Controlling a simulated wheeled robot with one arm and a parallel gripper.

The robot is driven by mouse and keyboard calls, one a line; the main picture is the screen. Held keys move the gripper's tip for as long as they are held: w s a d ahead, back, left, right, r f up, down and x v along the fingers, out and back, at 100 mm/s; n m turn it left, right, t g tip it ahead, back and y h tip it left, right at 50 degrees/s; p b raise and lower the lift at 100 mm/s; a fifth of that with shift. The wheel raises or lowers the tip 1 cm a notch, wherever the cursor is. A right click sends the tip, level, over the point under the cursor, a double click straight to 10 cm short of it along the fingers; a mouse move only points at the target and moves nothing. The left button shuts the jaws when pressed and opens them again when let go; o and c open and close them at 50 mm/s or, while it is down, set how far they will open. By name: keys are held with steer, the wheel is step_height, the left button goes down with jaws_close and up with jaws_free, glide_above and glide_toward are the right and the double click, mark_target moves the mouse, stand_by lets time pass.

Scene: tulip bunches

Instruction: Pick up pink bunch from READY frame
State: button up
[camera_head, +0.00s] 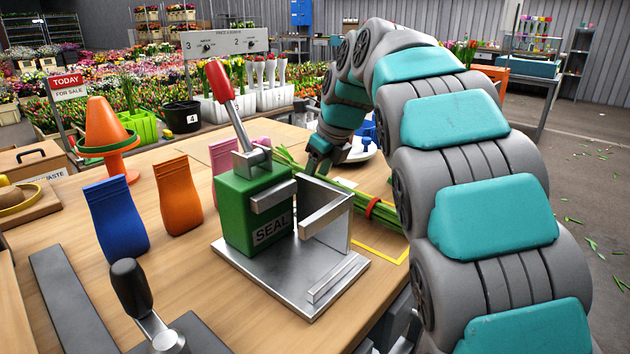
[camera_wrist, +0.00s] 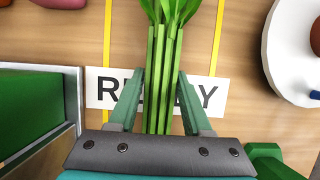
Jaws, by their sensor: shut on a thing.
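A bunch of green stems (camera_wrist: 160,70) runs up between the two fingers of my gripper (camera_wrist: 159,92) in the wrist view. The fingers are shut on the stems, above the white READY label (camera_wrist: 103,88) between two yellow frame lines. The blossoms are outside the wrist view, so their colour does not show. In the head view my gripper (camera_head: 320,160) is behind the green seal press (camera_head: 248,212). Green stems (camera_head: 345,195) with a red band (camera_head: 372,207) show behind the press, partly covered by it and my arm. I cannot tell whether the bunch is raised off the table.
The press's metal plate (camera_head: 285,272) stands close in front. Blue (camera_head: 115,218) and orange (camera_head: 180,195) sachets stand left, with a pink one (camera_head: 225,153) behind the press. A white plate (camera_wrist: 287,50) lies right of the stems. The orange cone (camera_head: 105,135) is far left.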

jaws_close()
steer(key=shift+r, duration=0.15)
